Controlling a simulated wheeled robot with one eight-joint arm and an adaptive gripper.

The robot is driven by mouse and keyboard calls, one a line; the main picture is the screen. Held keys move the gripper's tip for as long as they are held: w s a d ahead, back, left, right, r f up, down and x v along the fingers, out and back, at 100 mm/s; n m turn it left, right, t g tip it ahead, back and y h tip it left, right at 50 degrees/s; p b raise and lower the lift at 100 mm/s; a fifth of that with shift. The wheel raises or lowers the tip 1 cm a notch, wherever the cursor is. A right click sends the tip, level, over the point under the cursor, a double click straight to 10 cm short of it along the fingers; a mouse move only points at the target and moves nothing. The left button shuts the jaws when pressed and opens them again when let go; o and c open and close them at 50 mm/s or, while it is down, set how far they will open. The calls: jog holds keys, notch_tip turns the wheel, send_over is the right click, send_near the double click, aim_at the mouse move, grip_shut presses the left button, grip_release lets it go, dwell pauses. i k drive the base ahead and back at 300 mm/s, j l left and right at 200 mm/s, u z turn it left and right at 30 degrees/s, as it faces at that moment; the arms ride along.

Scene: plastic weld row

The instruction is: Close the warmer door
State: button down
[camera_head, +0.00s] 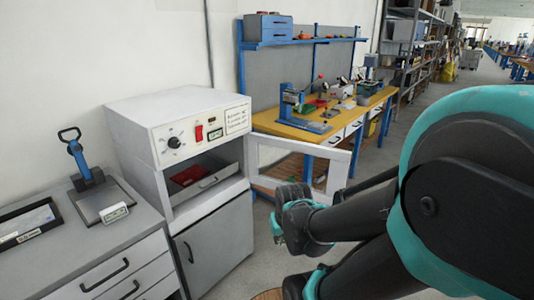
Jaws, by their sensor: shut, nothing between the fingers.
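The warmer (172,128) is a white box with a knob, a red switch and a label on its front, standing on a grey cabinet at left centre. Its door (338,174), a white frame around a clear pane, stands wide open, swung out to the right of the opening. Inside the warmer, a red item (188,175) lies in a grey tray (221,176). My gripper (279,229) is shut and empty, in front of the door's lower part in the picture. I cannot tell whether it touches the door. The arm hides part of the door's lower edge.
A drawer cabinet (110,262) with a blue-handled press (80,158) stands to the left. A yellow-topped workbench (268,122) with tools is behind the door. Shelving (410,75) lines the back. My arm fills the right side. Grey floor shows beside the warmer's cabinet.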

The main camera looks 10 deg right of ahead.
aim_at(339, 159)
jog(key=i+l+z, duration=0.1)
jog(key=z, duration=0.4)
jog(key=i+l+z, duration=0.1)
jog(key=z, duration=0.4)
jog(key=i+l+z, duration=0.15)
jog(key=i+z, duration=0.55)
jog(key=z, duration=0.15)
jog(key=i+l+u, duration=0.1)
jog(key=i, duration=0.45)
jog(key=i+l+u, duration=0.1)
jog(key=i, duration=0.4)
jog(key=i+l+u, duration=0.1)
jog(key=i, duration=0.45)
jog(key=i+u, duration=0.35)
jog(key=i, duration=0.15)
jog(key=i+l+u, duration=0.1)
jog(key=i+u, duration=0.25)
jog(key=i, duration=0.15)
jog(key=i+u, duration=0.15)
jog(key=u, duration=0.3)
jog(key=i+l+u, duration=0.1)
jog(key=u, duration=0.85)
jog(key=l+u, duration=0.15)
jog(key=u, duration=0.3)
jog(key=i+l+u, duration=0.1)
jog(key=u, duration=0.3)
jog(key=l+u, duration=0.1)
jog(key=u, duration=0.8)
jog(key=l+u, duration=0.15)
jog(key=u, duration=0.3)
